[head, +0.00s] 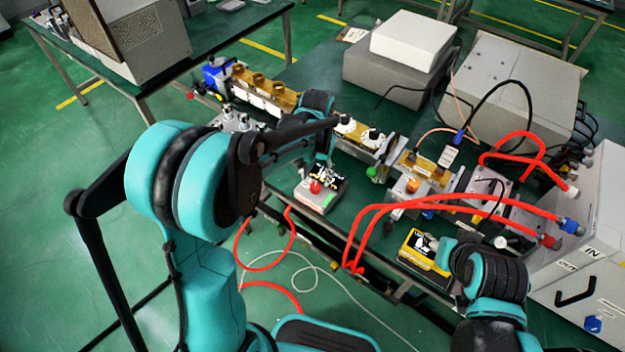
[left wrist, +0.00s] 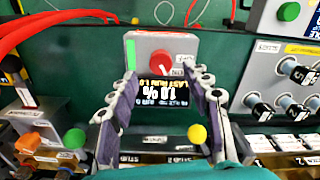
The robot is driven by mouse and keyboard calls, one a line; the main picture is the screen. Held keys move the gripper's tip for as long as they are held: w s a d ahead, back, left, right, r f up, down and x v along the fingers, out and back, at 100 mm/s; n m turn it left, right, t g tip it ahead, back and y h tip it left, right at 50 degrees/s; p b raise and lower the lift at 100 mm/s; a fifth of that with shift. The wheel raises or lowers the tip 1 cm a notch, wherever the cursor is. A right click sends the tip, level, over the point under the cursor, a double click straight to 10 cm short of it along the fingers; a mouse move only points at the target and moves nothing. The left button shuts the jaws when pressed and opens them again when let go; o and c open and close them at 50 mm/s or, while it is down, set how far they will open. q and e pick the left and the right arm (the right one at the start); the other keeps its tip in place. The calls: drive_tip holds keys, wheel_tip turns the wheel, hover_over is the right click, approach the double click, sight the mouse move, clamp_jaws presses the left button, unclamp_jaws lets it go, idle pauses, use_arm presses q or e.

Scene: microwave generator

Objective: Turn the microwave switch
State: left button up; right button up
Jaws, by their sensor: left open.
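The microwave switch is a red knob (head: 315,187) on a small grey box (head: 318,203) at the front edge of the green bench. In the left wrist view the knob (left wrist: 161,61) has a white pointer mark, with a lit display below it on the same box (left wrist: 150,42). My left gripper (head: 324,165) is over the box's far side. In the left wrist view its fingers (left wrist: 160,75) are spread to either side of the box, apart from the knob, with nothing between them. My right gripper (head: 441,255) is by a yellow-edged box at the lower right; its fingers are too small to read.
Red hoses (head: 385,210) loop over the bench between the box and the right side. A brass waveguide line (head: 265,88) runs behind the box. The yellow-edged box (head: 424,250) sits near the bench edge. A white cabinet (head: 590,250) stands at the right.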

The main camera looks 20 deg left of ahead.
sight(316, 185)
use_arm(q)
wheel_tip(316, 185, down, 4)
drive_tip(key=shift+w+f+b, duration=0.1)
drive_tip(key=shift+f+b, duration=0.1)
drive_tip(key=shift+b, duration=0.5)
drive_tip(key=shift+f, duration=0.4)
drive_tip(key=shift+c, duration=0.4)
clamp_jaws()
